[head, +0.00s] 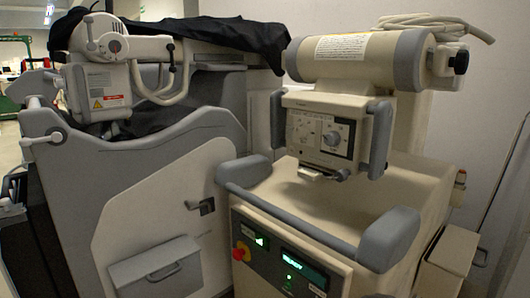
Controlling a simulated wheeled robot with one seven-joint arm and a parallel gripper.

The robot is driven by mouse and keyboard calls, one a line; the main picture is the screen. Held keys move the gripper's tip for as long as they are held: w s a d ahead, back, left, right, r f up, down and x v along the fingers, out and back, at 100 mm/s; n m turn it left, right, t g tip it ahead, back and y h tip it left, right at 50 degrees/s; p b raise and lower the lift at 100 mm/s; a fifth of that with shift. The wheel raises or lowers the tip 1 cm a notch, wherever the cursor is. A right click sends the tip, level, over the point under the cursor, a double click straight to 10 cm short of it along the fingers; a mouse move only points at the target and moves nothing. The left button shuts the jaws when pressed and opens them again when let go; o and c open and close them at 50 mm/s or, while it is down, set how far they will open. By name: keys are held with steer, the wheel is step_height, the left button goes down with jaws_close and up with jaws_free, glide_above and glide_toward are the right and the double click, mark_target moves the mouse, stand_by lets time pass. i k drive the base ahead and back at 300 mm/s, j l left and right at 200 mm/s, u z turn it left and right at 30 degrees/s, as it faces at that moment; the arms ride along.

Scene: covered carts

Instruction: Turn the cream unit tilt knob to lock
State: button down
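The cream unit (350,57) stands at the right, a thick horizontal cylinder over a boxy head with grey side handles. A round grey knob (333,138) sits on a dark square plate on the front panel of that head. A black knob (460,62) sticks out at the right end of the cylinder. I cannot tell from the pictures which of them is the tilt knob. The markings are too small to read, so neither knob's setting can be told. My gripper is not in view.
A grey handrail (390,240) wraps the cream cart's top. Its front has a red and yellow button (241,251) and green displays. A grey and cream cart (165,200) with black cloth (215,35) stands close at the left. A wall is behind; cables (430,25) hang over the cream unit.

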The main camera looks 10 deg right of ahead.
mark_target(459, 63)
steer(key=k+l+z, duration=0.2)
steer(key=l, duration=0.5)
steer(key=l+z, duration=0.2)
steer(key=l, duration=0.45)
steer(key=i, duration=0.05)
